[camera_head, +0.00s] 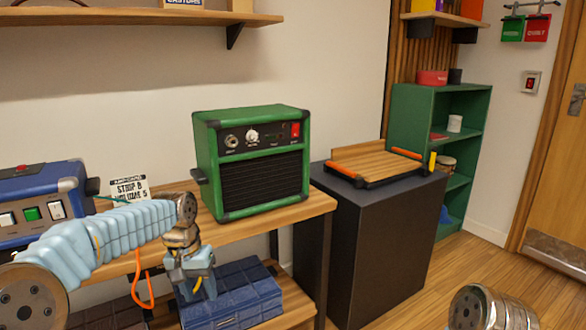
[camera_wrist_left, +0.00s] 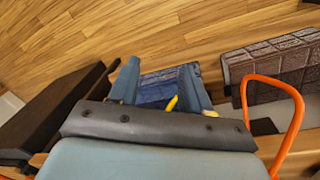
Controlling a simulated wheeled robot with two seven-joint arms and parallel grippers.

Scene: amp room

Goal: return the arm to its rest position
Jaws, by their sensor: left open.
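My left arm comes in from the left with light blue ribbed links. My left gripper (camera_head: 200,286) hangs pointing down in front of the wooden bench, below the green amp (camera_head: 252,160), and is apart from the amp. In the left wrist view its two blue-grey fingers (camera_wrist_left: 160,82) stand apart, with nothing seen held between them. The dark blue case (camera_head: 237,292) lies behind and below the gripper; part of it shows between the fingers in the wrist view (camera_wrist_left: 157,92). Part of my right arm shows at the bottom right; its gripper is out of view.
A blue amp (camera_head: 40,195) and a "STRIP B VOLUME 5" card (camera_head: 129,189) stand on the bench. An orange cable (camera_head: 142,285) hangs near the left gripper. A dark cabinet (camera_head: 365,250) with a wooden tray (camera_head: 375,160) stands right. Open floor lies farther right.

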